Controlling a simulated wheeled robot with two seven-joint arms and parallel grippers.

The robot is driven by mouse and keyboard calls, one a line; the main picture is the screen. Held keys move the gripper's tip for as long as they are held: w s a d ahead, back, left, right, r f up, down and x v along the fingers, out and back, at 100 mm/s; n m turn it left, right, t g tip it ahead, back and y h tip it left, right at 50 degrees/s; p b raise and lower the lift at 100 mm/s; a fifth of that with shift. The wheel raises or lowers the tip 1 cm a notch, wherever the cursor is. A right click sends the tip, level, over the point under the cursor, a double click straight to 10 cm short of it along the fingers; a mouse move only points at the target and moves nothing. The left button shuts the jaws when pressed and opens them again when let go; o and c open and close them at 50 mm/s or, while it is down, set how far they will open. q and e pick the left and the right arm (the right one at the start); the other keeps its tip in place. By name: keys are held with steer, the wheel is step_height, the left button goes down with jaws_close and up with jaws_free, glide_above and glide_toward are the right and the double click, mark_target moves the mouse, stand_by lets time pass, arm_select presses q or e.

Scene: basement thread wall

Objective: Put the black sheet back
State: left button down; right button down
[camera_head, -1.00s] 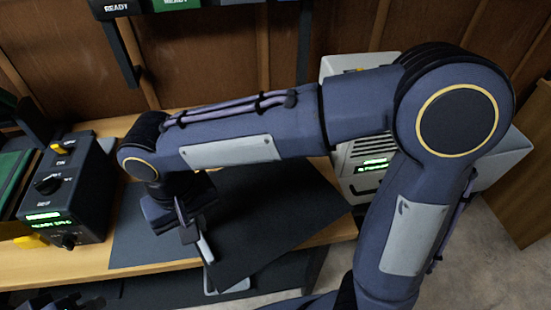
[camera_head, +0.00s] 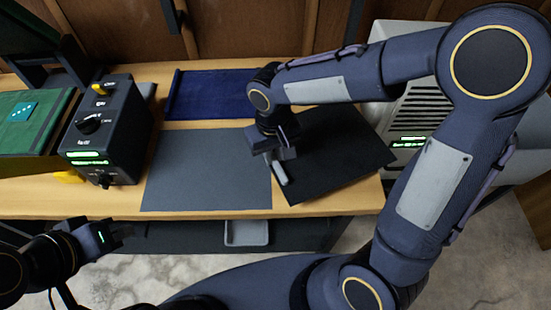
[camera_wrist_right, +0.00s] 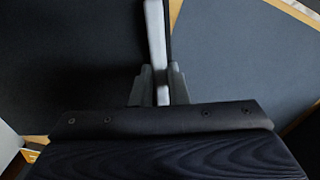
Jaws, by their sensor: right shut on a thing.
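The black sheet (camera_head: 345,150) lies at an angle on the right part of the bench, beside the grey mat (camera_head: 205,170). My right gripper (camera_head: 279,174) is at the sheet's left edge. In the right wrist view, the right gripper (camera_wrist_right: 160,86) is shut on a pale strip along the edge of the black sheet (camera_wrist_right: 70,60). The grey mat shows to the right there (camera_wrist_right: 245,60). My arm hides the sheet's back left part. My left gripper (camera_head: 115,234) is at the lower left, in front of the bench and away from the sheet; its finger gap is unclear.
A black control box (camera_head: 108,130) with a dial and green displays stands left of the mat. A dark blue cloth (camera_head: 210,95) lies behind the mat. A pale vented machine (camera_head: 405,110) stands at the right. A grey tray (camera_head: 246,232) sits below the bench's front edge.

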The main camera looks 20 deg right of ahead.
steer(key=f, duration=0.1)
steer(key=d+f, duration=0.1)
steer(key=w+f, duration=0.1)
steer(key=shift+d+f, duration=0.2)
steer(key=shift+f, duration=0.1)
steer(key=shift+w+f, duration=0.2)
steer(key=shift+s+a, duration=0.15)
steer(key=shift+s, duration=0.15)
steer(key=shift+s+a+f+b, duration=0.1)
steer(key=shift+s+f+b, duration=0.1)
steer(key=shift+b, duration=0.2)
steer(key=c, duration=1.6)
jaws_free()
steer(key=shift+s+a+r, duration=0.1)
steer(key=shift+s, duration=0.05)
steer(key=shift+o, duration=1)
arm_select(q)
steer(key=shift+d+f, duration=0.1)
steer(key=shift+f, duration=0.2)
steer(key=shift+w, duration=0.1)
arm_select(e)
steer(key=shift+w, duration=0.25)
